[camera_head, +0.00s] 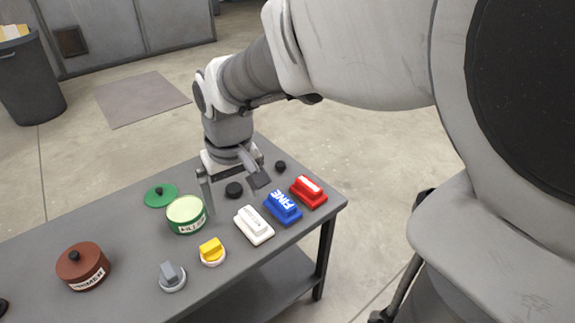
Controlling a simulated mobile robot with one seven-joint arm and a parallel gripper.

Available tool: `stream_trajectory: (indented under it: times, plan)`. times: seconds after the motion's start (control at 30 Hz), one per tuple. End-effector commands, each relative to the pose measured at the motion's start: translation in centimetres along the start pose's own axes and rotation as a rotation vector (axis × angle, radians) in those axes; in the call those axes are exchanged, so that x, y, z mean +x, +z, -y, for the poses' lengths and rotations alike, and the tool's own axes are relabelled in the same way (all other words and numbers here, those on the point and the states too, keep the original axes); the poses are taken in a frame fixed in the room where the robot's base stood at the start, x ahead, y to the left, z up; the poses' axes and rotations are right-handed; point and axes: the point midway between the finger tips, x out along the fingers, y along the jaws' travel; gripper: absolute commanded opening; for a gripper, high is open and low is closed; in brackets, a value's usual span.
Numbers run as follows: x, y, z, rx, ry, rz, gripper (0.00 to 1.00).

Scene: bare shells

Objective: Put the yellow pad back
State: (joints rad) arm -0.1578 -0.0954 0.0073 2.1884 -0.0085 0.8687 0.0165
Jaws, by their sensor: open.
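The yellow pad (211,247) is a small yellow block standing on a round white base on the grey table, left of the white block and in front of the green tin. My gripper (234,194) is open and empty, pointing down behind the yellow pad. A dark round knob-like piece (234,189) shows between its fingers; I cannot tell how high above it they are. A similar grey pad (172,272) on a white base stands at the front left of the yellow one.
An open green tin (186,221) with pale contents stands near my left finger, its green lid (160,196) behind it. A lidded brown tin (82,271) is at left. White (254,225), blue (283,207) and red (308,191) blocks line the right end. Another dark knob (280,167) lies behind.

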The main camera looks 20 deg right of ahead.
Motion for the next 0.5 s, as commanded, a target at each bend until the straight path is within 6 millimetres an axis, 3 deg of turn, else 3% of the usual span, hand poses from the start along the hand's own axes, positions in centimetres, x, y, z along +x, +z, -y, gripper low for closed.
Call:
stream_trajectory:
  times: [0.03, 0.2, 0.5]
  plan:
    - [-2.4, 0.8, -0.4, 0.011, 0.003, -0.064, 1.0]
    - [-5.5, 4.5, -2.0, 0.061, 0.016, -0.154, 1.0]
    - [-8.1, 10.2, -3.5, 0.131, 0.041, -0.282, 1.0]
